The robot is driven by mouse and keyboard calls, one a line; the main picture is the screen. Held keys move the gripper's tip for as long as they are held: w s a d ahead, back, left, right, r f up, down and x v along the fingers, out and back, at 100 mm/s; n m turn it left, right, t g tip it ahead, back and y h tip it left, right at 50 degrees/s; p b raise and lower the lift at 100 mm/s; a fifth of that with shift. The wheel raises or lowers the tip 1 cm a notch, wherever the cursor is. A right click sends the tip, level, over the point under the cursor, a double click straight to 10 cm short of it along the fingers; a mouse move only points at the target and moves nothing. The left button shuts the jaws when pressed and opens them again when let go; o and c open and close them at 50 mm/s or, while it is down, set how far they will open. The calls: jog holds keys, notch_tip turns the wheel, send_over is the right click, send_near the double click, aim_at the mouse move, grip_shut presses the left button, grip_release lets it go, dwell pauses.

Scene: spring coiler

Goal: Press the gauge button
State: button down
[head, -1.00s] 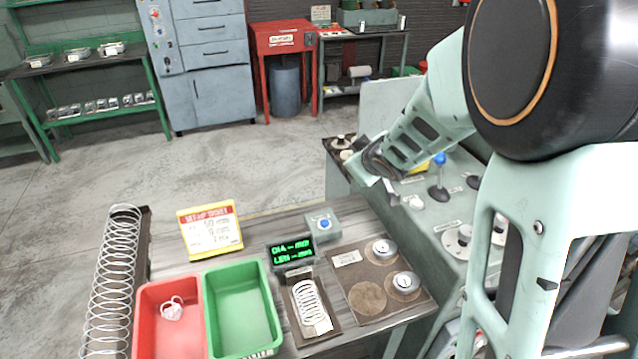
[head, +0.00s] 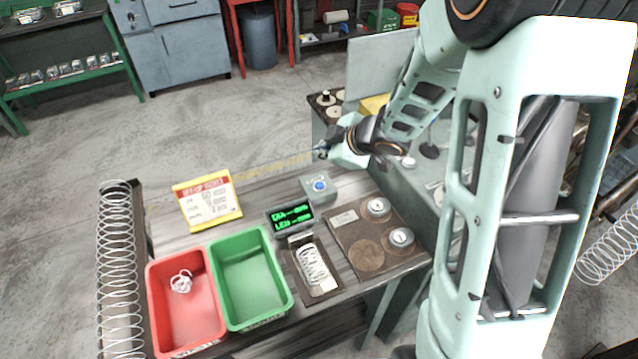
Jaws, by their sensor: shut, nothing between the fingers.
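The gauge button is a blue round button (head: 319,185) on a small grey-green box (head: 332,192) at the back edge of the bench. Beside it stands the gauge display (head: 289,217) with green text on black. A spring (head: 313,265) lies on the dark gauge plate (head: 322,291) in front of the display. My gripper (head: 321,151) is shut and empty. It is above and behind the button box in the picture, apart from the button, with its tip pointing left.
A red bin (head: 163,310) holding a tangled wire and a green bin (head: 232,272) stand left of the gauge. A yellow-framed ticket (head: 208,202) stands behind them. A long spring (head: 115,270) lies at the left. Round weights (head: 401,238) sit on a board at right.

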aim_at(321, 186)
jog(key=shift+f, duration=0.1)
notch_tip(321, 186, down, 9)
jog(key=b, duration=0.8)
jog(key=shift+r+b, duration=0.2)
jog(key=shift+b, duration=0.1)
jog(key=shift+f, duration=0.1)
dwell(0.8)
jog(key=shift+f, duration=0.3)
jog(key=shift+f+b, duration=0.45)
jog(key=shift+b, duration=0.15)
dwell(0.3)
jog(key=shift+r, duration=0.15)
dwell(0.3)
jog(key=shift+r+p, duration=0.7)
jog(key=shift+p, duration=0.25)
